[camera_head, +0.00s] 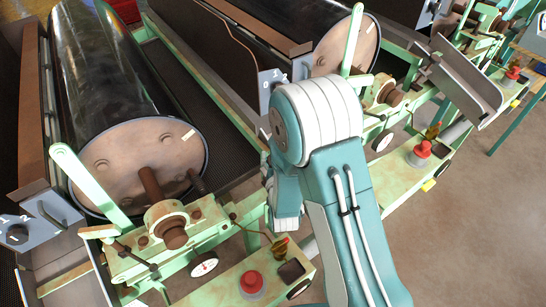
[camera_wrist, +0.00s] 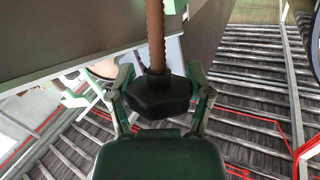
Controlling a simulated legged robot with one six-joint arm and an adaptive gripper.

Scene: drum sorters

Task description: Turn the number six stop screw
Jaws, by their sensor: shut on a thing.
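A stop screw (camera_wrist: 156,38) with a brown threaded rod and a dark, faceted head shows in the wrist view. My gripper (camera_wrist: 160,92) has one finger on each side of the head and is shut on it. The rod runs up and away from the gripper, past a grey-green plate. I cannot read a number on this screw. In the head view my arm hides the gripper and the held screw.
Two large drums (camera_head: 95,70) (camera_head: 345,45) lie in green frames at the left and upper middle. Red buttons (camera_head: 252,282) (camera_head: 422,149) sit on green panels. A metal chute (camera_head: 455,80) stands at the right. Bare floor (camera_head: 470,220) lies at lower right.

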